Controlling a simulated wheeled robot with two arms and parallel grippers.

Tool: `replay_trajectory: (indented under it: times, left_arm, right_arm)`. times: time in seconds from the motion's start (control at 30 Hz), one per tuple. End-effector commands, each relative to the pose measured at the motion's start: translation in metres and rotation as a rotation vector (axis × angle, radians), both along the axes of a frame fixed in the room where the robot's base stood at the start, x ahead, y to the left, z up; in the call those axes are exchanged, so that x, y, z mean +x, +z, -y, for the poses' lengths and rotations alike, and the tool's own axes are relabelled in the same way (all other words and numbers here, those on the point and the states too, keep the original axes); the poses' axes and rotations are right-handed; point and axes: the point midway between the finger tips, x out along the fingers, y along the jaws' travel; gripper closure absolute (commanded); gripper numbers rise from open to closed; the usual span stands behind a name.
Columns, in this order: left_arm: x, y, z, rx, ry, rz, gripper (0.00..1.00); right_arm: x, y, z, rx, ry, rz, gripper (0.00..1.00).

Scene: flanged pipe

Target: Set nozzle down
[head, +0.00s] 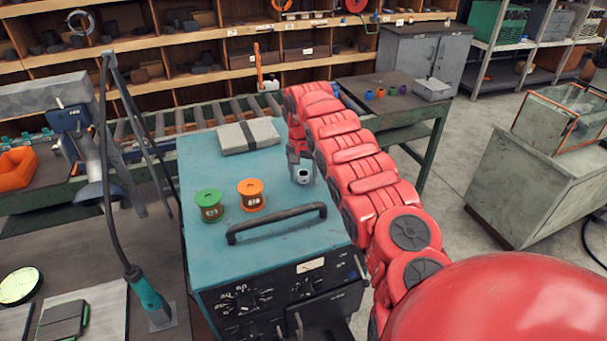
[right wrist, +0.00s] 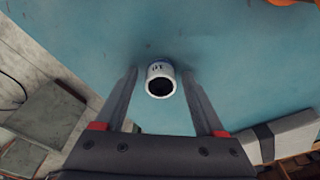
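The nozzle (head: 303,175), a small whitish-grey cylinder with a dark opening, is at the blue top of the welding machine (head: 270,175), near its right edge. My right gripper (head: 301,163) is just behind the nozzle, low over the blue top. In the right wrist view the nozzle (right wrist: 160,82) sits between the tips of my right gripper (right wrist: 160,76), with a visible gap on each side. The fingers are apart and hold nothing. My left gripper is not in view.
A green spool (head: 209,206) and an orange spool (head: 251,194) stand left of the nozzle. A black handle (head: 277,223) rises in front. A grey strapped block (head: 247,136) lies at the back of the top. A black cable with a teal grip (head: 148,292) hangs at left.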

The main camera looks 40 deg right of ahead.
Motion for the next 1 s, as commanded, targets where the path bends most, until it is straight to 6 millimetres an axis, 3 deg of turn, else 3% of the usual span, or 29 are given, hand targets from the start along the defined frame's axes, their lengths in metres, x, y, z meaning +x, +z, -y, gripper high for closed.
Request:
replay_trajectory:
  times: [0.3, 0.4, 0.6, 0.7, 1.0]
  left_arm:
    - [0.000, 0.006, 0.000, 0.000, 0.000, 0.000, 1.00]
    - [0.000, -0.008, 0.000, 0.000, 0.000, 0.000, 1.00]
    - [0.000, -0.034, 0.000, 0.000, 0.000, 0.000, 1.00]
    - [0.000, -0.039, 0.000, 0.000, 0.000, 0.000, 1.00]
    - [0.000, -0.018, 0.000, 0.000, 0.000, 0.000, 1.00]
  right_arm:
    - [0.000, 0.005, 0.000, 0.000, 0.000, 0.000, 0.29]
    - [-0.001, 0.009, 0.000, -0.001, 0.000, 0.000, 0.29]
    - [-0.001, 0.051, -0.007, -0.003, 0.003, 0.009, 0.29]
    - [-0.004, 0.075, -0.009, 0.000, 0.002, 0.008, 0.29]
    - [-0.007, 0.120, -0.011, -0.001, 0.001, 0.004, 0.29]
